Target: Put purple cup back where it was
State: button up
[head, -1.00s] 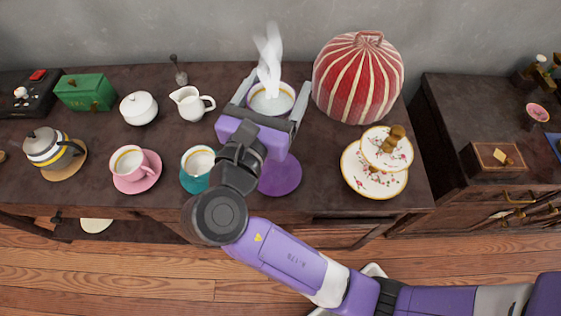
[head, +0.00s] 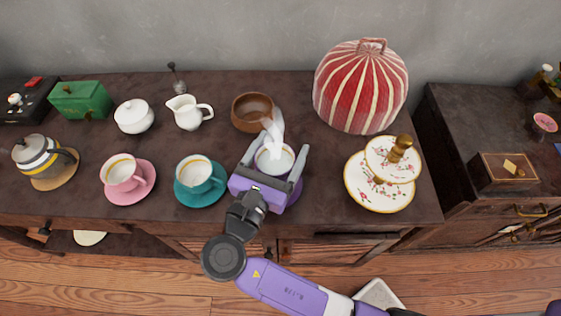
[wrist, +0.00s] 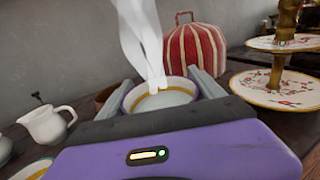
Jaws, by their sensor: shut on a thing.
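In the head view the cup is over the purple saucer (head: 295,193), of which only an edge shows beside my gripper. I cannot tell whether the cup touches the saucer. In the wrist view the purple cup (wrist: 160,95) sits upright between the grey fingers; the saucer is hidden there.
A teal cup (head: 198,176) on its saucer stands close to the left. A brown bowl (head: 253,113) is just behind. A tiered plate stand (head: 378,192) and a red striped tea cosy (head: 361,87) stand to the right. A white creamer (head: 187,112) is behind left.

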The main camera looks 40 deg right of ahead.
aim_at(280, 161)
jog(key=shift+f+b, duration=0.5)
jog(key=shift+f, duration=1.85)
jog(key=o, duration=1.9)
jog(key=shift+f, duration=0.15)
jog(key=shift+c, duration=0.2)
jog(key=shift+a, duration=0.15)
jog(key=v, duration=1.1)
jog(key=shift+s+a+p, duration=0.2)
jog(key=shift+a+p, duration=0.15)
